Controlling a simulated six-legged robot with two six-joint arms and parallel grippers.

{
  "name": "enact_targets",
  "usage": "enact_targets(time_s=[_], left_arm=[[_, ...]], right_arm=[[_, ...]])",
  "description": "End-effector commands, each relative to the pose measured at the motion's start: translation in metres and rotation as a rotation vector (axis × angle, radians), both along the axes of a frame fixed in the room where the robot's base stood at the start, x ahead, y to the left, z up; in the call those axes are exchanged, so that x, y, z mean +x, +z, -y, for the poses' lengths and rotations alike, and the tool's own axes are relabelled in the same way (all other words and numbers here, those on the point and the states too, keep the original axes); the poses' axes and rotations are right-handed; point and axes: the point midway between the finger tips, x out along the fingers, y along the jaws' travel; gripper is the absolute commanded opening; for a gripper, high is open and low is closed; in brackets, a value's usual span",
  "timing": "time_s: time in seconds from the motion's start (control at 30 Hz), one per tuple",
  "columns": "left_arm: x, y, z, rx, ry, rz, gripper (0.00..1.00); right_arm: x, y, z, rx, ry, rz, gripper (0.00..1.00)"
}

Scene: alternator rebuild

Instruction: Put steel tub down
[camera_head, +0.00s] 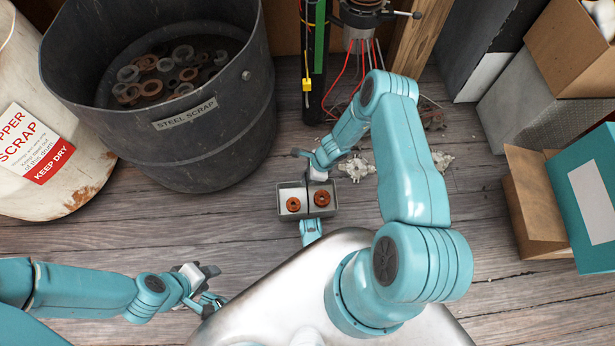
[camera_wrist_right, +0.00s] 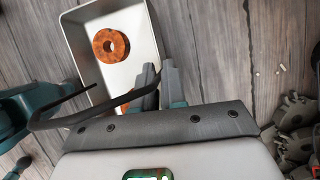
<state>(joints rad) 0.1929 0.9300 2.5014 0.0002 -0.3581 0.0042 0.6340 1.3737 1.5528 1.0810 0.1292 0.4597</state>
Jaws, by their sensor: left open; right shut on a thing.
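The steel tub (camera_head: 292,214) is a small grey, open box with rusty rings (camera_head: 322,198) lying in it. In the head view it is near the middle, in front of the big scrap bin. My right gripper (camera_head: 312,178) is shut on it from the far side. In the right wrist view, the tub (camera_wrist_right: 138,38) shows at the upper left with one rusty ring (camera_wrist_right: 111,45) clear and another partly hidden behind my right gripper's fingers (camera_wrist_right: 161,78). I cannot tell whether the tub touches the floor. My left gripper (camera_head: 208,286) is open and empty at the lower left.
A dark bin marked STEEL SCRAP (camera_head: 215,140) stands at the upper left, beside a white, rust-stained drum (camera_head: 80,195). Cardboard boxes (camera_head: 535,215) stand at the right. Wires (camera_head: 352,75) hang at the back. Bare plank floor (camera_head: 225,225) lies left of the tub.

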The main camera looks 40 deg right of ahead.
Motion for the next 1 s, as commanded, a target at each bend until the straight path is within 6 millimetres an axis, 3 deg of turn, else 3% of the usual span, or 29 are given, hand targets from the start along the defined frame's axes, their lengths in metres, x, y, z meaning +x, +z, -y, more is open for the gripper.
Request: enact_targets(time_s=[0.17, 0.4, 0.8, 0.83, 0.87, 0.9, 1.0], left_arm=[[0.001, -0.007, -0.001, 0.001, 0.005, 0.002, 0.43], [0.005, -0.027, -0.005, 0.004, 0.020, 0.009, 0.43], [0.007, -0.028, -0.006, 0.005, 0.022, 0.016, 0.43], [0.007, -0.027, -0.006, 0.005, 0.022, 0.016, 0.43], [0.007, -0.027, -0.005, 0.005, 0.022, 0.016, 0.43], [0.007, -0.027, -0.005, 0.005, 0.022, 0.016, 0.43], [0.007, -0.027, -0.005, 0.005, 0.022, 0.015, 0.43]], right_arm=[[0.000, -0.012, 0.000, 0.001, 0.000, 0.001, 0.00], [0.001, -0.047, 0.000, 0.002, -0.001, 0.001, 0.00], [0.001, -0.050, 0.000, 0.001, 0.000, 0.001, 0.00], [0.000, -0.049, 0.000, 0.000, 0.000, 0.000, 0.20], [0.000, -0.049, 0.000, 0.000, 0.000, 0.000, 0.30], [0.000, -0.049, 0.000, 0.000, 0.000, 0.000, 0.36], [0.000, -0.049, 0.000, 0.000, 0.000, 0.000, 0.36]])
